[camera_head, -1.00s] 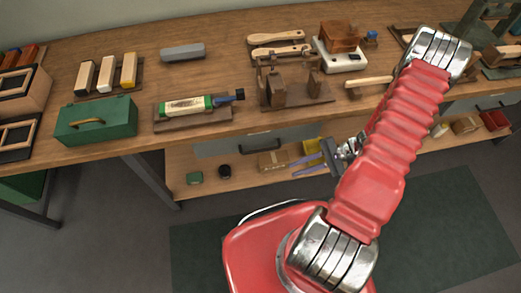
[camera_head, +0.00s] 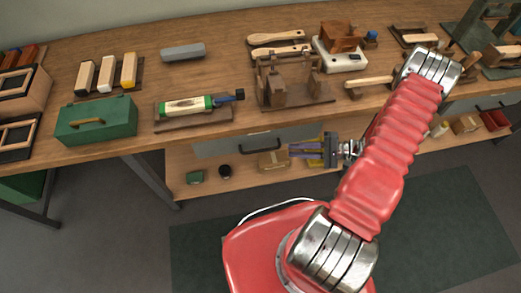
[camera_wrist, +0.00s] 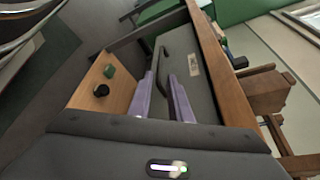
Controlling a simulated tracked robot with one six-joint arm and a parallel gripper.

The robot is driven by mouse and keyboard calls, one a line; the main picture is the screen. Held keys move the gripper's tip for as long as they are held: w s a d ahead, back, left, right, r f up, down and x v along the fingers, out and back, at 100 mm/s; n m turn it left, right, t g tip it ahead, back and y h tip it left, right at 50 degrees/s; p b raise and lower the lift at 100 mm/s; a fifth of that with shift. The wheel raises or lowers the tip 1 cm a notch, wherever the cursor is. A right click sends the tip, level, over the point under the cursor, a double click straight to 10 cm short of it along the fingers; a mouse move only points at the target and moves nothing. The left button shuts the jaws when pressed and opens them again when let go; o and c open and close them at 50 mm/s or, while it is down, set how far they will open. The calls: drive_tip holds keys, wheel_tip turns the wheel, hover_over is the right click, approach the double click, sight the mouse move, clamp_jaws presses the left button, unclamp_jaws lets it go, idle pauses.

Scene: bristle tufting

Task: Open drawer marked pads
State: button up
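A grey drawer front (camera_head: 225,147) with a black bar handle (camera_head: 260,147) sits under the bench top and looks closed. In the wrist view the drawer front (camera_wrist: 200,92) carries a small pale label (camera_wrist: 194,65), too small to read. Its dark handle (camera_wrist: 163,62) shows just beyond my fingertips. My gripper (camera_head: 291,150) has purple fingers pointing left, to the right of the handle in the head view. In the wrist view my gripper (camera_wrist: 161,76) is open, with a gap between the fingers and nothing held. Whether a fingertip touches the handle I cannot tell.
A second grey drawer (camera_head: 475,104) is at the far right. The wooden bench top (camera_head: 210,75) overhangs the drawer and bears a green toolbox (camera_head: 96,121), a glue bottle (camera_head: 185,106) and wooden jigs.

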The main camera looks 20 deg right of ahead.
sight(261, 150)
drive_tip(key=shift+a, duration=0.15)
drive_tip(key=x, duration=1.3)
drive_tip(key=shift+w+a+f, duration=0.15)
drive_tip(key=shift+a, duration=0.05)
clamp_jaws()
idle(0.4)
